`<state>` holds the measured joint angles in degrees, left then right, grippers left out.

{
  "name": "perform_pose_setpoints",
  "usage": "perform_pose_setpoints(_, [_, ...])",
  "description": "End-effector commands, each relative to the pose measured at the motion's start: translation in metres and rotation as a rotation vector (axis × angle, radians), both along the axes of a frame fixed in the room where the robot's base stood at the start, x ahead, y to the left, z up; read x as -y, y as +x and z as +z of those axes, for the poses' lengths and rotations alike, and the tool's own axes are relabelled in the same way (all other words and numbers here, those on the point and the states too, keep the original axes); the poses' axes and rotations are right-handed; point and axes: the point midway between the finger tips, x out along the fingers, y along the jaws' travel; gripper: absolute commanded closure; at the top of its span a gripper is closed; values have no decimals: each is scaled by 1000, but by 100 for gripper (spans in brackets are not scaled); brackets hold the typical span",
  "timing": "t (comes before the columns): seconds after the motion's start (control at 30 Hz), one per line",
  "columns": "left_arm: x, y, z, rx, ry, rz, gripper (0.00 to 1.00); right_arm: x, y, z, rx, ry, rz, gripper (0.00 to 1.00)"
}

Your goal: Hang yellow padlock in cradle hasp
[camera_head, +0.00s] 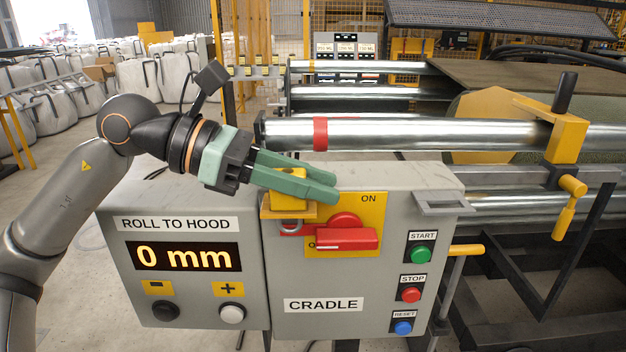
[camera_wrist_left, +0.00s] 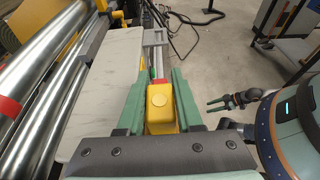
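The yellow padlock (camera_head: 288,201) is at the upper left of the yellow switch plate on the cradle box, partly hidden by my fingers. Its yellow body also shows in the left wrist view (camera_wrist_left: 161,108), between my green fingers. A grey shackle curve (camera_head: 291,227) shows beside the red hasp part left of the red rotary handle (camera_head: 346,239); I cannot tell whether it passes through a hole. My left gripper (camera_head: 325,188) has its fingers against both sides of the padlock body. My right gripper (camera_wrist_left: 222,103) appears small, apart and empty, with its fingers spread.
The grey cradle box (camera_head: 315,279) carries green, red and blue buttons at right. The display box (camera_head: 188,282) reading 0 mm adjoins it at left. Steel rollers (camera_head: 420,134) run behind, with a yellow clamp (camera_head: 561,135).

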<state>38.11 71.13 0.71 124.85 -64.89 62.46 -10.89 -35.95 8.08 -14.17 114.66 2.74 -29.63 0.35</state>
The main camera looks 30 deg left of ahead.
Motion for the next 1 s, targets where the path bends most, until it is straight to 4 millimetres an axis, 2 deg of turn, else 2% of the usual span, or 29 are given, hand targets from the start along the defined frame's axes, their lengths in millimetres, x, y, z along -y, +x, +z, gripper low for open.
perform_pose_setpoints(0.03, [0, 0, 1, 0, 0, 0, 59, 0, 0, 0, 0, 0, 0, 48])
perform_pose_setpoints(0.27, [0, 0, 1, 0, 0, 0, 33, 0, 0, 0, 0, 0, 0, 48])
perform_pose_setpoints(0.67, [0, 0, 0, -1, 1, 0, 33, 1, -3, 0, -9, -4, 2, 48])
perform_pose_setpoints(0.73, [0, 0, 0, -1, 1, 0, 33, 4, -8, 11, -12, -11, 4, 48])
perform_pose_setpoints(1.0, [-37, -21, 12, 1, -1, 4, 33, 7, -8, -10, -9, -14, 0, 48])
